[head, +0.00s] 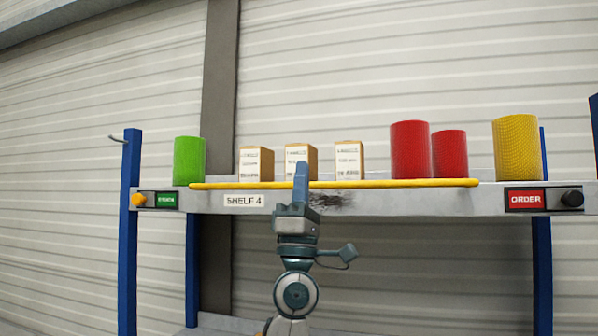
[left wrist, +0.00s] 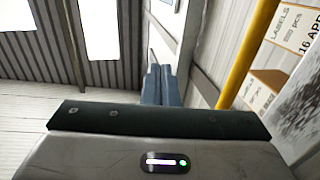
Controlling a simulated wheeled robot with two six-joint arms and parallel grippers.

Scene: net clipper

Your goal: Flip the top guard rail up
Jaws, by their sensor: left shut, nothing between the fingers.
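The top guard rail is a yellow bar (head: 400,183) lying along the front edge of the shelf, low in front of the goods. My left gripper (head: 301,170) points up in front of the shelf's middle, its fingers closed together with nothing between them. In the head view its fingertips overlap the bar and a box behind it; whether they touch the bar I cannot tell. In the left wrist view the closed fingers (left wrist: 160,85) stand to the left of the yellow bar (left wrist: 247,55), apart from it in the picture. My right gripper is in neither view.
The shelf (head: 440,200) holds a green roll (head: 189,160), several labelled boxes (head: 256,163), red rolls (head: 410,150) and a yellow roll (head: 517,147). Blue posts (head: 130,230) stand at both sides. A hook (head: 118,139) sticks out at the left post. The space below the shelf front looks open.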

